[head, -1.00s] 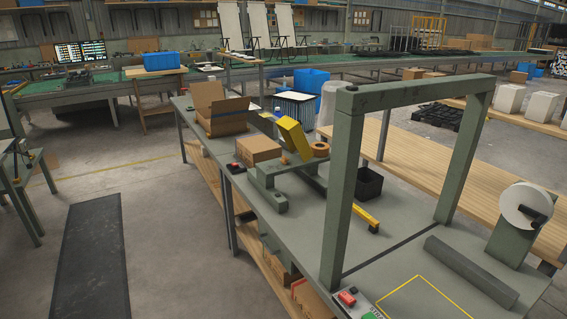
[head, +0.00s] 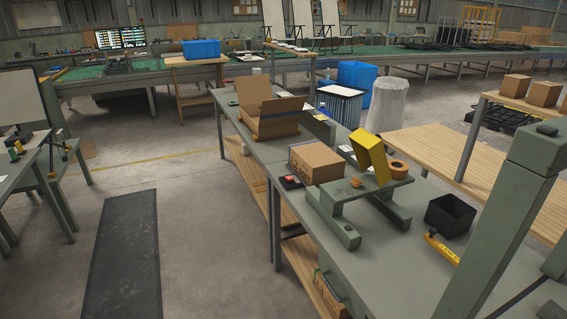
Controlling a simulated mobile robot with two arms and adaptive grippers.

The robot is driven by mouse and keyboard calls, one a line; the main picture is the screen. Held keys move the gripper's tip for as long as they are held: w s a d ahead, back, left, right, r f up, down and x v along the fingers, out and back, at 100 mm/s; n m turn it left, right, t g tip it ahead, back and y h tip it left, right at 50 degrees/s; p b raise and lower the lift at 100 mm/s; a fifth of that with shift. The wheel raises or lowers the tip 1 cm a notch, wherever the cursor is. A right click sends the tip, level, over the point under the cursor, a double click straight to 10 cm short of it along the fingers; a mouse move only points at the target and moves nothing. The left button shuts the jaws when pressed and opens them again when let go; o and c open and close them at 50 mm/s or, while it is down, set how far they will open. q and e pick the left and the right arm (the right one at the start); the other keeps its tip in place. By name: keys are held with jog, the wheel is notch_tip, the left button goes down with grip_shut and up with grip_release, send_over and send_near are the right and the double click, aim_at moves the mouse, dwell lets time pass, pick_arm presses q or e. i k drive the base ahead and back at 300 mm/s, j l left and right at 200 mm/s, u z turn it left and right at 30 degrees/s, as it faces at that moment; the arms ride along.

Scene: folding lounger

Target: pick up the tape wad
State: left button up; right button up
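A small tan-brown lump (head: 356,183), which looks like the tape wad, sits on the raised green stand (head: 345,192) on the long workbench. It is small, so its shape is hard to make out. An upright, tilted yellow piece (head: 371,155) is just behind and right of it. A brown tape roll (head: 398,169) lies further right on the stand. Neither of my grippers is in view.
A closed cardboard box (head: 317,165) and an open one (head: 271,120) stand on the workbench (head: 395,262). A black bin (head: 450,216) is right of the stand. A green frame post (head: 505,225) rises at the right. The floor with a dark mat (head: 120,255) is clear at left.

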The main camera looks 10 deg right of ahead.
aim_at(356, 183)
jog(key=i+j, duration=0.1)
jog(key=i, duration=0.4)
jog(key=i+j, duration=0.15)
jog(key=i, duration=0.4)
jog(key=i+j, duration=0.1)
jog(key=i, duration=0.4)
jog(key=j+u, duration=0.05)
